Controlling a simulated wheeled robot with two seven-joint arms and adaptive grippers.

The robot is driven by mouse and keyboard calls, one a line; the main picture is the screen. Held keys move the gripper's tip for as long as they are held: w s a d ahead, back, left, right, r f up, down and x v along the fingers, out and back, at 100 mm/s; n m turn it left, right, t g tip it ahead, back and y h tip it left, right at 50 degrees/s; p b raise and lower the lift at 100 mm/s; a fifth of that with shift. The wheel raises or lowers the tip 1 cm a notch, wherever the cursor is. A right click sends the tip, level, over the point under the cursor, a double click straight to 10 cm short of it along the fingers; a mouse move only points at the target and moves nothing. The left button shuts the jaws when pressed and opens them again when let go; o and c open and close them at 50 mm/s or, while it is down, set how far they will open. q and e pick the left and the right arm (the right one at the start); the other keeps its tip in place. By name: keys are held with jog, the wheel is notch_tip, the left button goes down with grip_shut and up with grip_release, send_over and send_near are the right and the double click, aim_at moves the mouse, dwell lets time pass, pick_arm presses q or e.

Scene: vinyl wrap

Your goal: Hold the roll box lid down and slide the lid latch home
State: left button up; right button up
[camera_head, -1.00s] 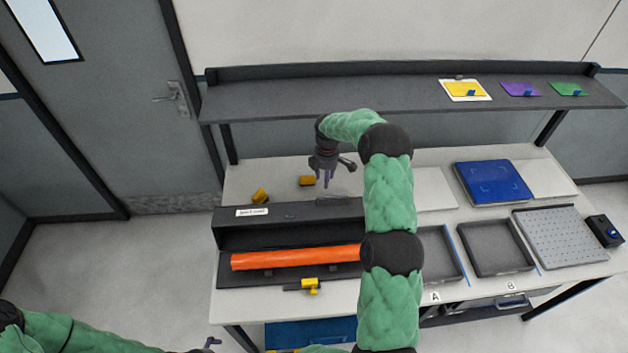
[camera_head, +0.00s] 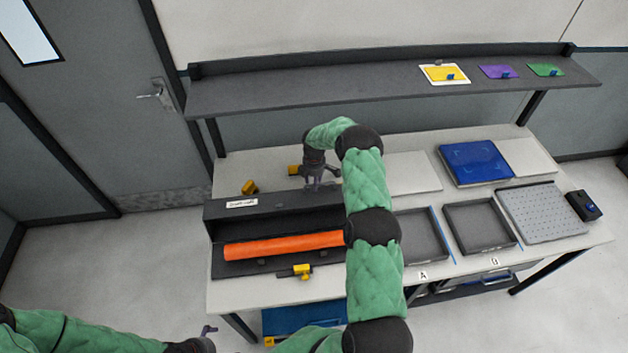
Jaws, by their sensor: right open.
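The roll box (camera_head: 232,268) is a long dark box at the left of the table, with an orange roll (camera_head: 283,245) lying in it. Its dark lid (camera_head: 270,217) stands raised along the back and carries a white label. A yellow latch piece (camera_head: 302,271) sits at the box's front edge. My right gripper (camera_head: 318,187) is open and points down at the top edge of the lid; I cannot tell whether it touches. My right arm hides the box's right end. My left gripper (camera_head: 209,331) is low, in front of the table; its jaws are too small to read.
Two dark trays (camera_head: 482,226), a perforated plate (camera_head: 541,212) and a blue case (camera_head: 475,163) fill the right side. A dark shelf (camera_head: 330,87) with coloured cards spans the back above the table.

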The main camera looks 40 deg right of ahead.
jog(key=shift+w+f, duration=0.1)
grip_shut()
